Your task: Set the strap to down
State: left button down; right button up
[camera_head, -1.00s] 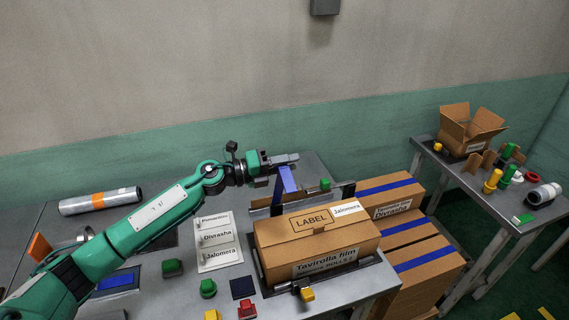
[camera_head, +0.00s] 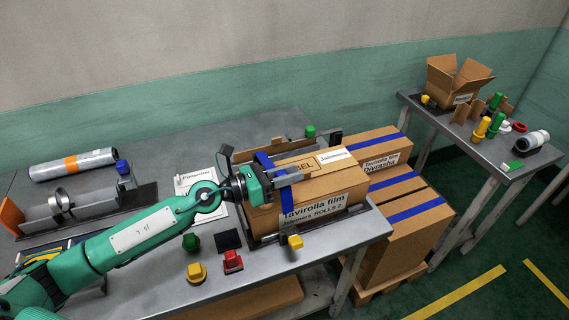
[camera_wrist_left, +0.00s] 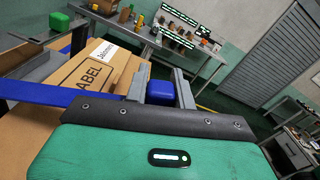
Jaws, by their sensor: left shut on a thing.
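The blue strap (camera_head: 264,163) runs across the top of the brown cardboard box (camera_head: 318,190), near its left end. In the left wrist view the strap (camera_wrist_left: 40,94) lies over or close to the box top; I cannot tell whether it touches. My left gripper (camera_head: 290,178) is at the box's front upper edge. In the left wrist view its fingers are closed on the strap's blue end block (camera_wrist_left: 160,92). The box (camera_wrist_left: 95,75) bears a "LABEL" marking and a white Jalomera sticker.
A yellow knob (camera_head: 295,241) sits below the box front. Green (camera_head: 190,242), yellow (camera_head: 196,272) and red (camera_head: 232,261) buttons stand at the table front. Strapped cartons (camera_head: 405,225) stand to the right. A side table (camera_head: 470,143) holds an open box.

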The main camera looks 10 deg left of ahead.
aim_at(290, 188)
pick_arm(q)
jog(key=f, duration=0.1)
jog(key=m+b, duration=0.1)
jog(key=f, duration=0.1)
jog(key=shift+s+d+f+m, duration=0.25)
jog(key=shift+s+f+m, duration=0.05)
jog(key=shift+s+f, duration=0.05)
jog(key=shift+s+f+b, duration=0.1)
jog(key=shift+f+b, duration=0.25)
jog(key=shift+b, duration=0.15)
pick_arm(e)
jog(key=shift+w+a+f, duration=0.15)
jog(key=shift+w, duration=0.55)
jog(key=shift+w+a+f, duration=0.1)
jog(key=shift+w+a, duration=0.1)
jog(key=shift+w, duration=0.45)
jog(key=shift+w+a+f, duration=0.15)
jog(key=shift+w, duration=0.55)
